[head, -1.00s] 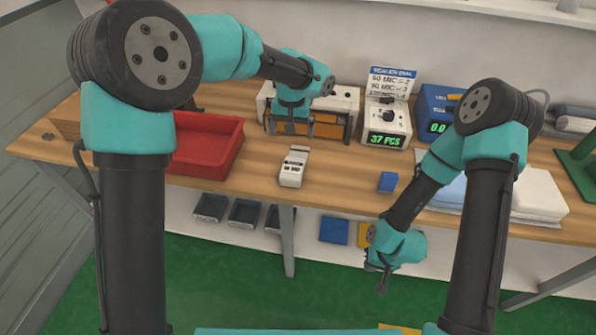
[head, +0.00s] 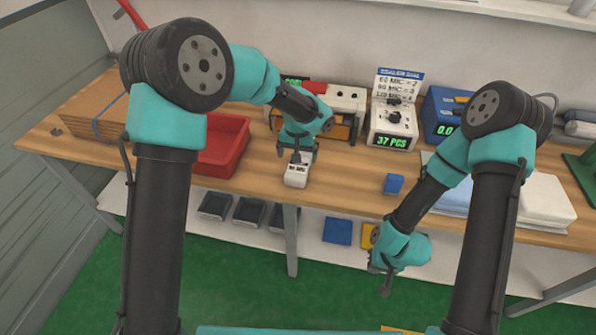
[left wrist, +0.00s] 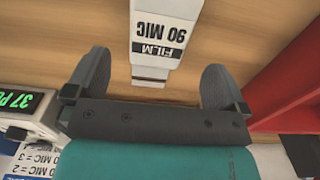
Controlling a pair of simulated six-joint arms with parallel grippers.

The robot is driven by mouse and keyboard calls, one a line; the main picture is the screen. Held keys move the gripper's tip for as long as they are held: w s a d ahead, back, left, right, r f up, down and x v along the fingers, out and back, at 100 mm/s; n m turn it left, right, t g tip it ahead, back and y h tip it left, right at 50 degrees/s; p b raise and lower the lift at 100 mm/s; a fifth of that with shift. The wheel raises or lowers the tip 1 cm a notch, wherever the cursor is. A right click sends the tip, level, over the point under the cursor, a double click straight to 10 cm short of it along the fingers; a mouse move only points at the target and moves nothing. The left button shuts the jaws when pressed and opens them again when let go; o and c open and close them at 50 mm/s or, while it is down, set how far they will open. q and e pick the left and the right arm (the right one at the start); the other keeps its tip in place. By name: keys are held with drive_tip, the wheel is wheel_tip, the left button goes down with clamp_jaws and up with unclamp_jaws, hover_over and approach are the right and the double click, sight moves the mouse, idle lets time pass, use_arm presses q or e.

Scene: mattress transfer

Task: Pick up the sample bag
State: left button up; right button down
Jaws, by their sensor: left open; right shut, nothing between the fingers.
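The sample bag (head: 296,175) is a small white packet lying on the wooden bench. In the left wrist view the white bag (left wrist: 167,20) carries a label reading "FILM 90 MIC", with dark bars at its end. My left gripper (head: 298,154) is at the bag's far end. In the left wrist view the left gripper (left wrist: 158,80) has its fingers wide apart, with the bag's end between them and clear space on both sides. My right gripper (head: 382,285) is shut and empty, hanging in front of the bench edge at the right.
A red tray (head: 225,150) is left of the bag. Behind are a sealer (head: 345,98), a counter (head: 393,125) showing "37 PCS" and a blue scale (head: 438,110). A blue block (head: 393,184) and a white stack (head: 540,198) lie to the right. Bench (head: 340,185) between bag and block is clear.

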sight(298, 166)
use_arm(q)
drive_tip(key=shift+f, duration=1.15)
drive_tip(key=shift+f, duration=0.1)
drive_tip(key=shift+s+f, duration=0.1)
drive_tip(key=shift+f, duration=2.4)
drive_tip(key=shift+c, duration=0.5)
drive_tip(key=c, duration=0.9)
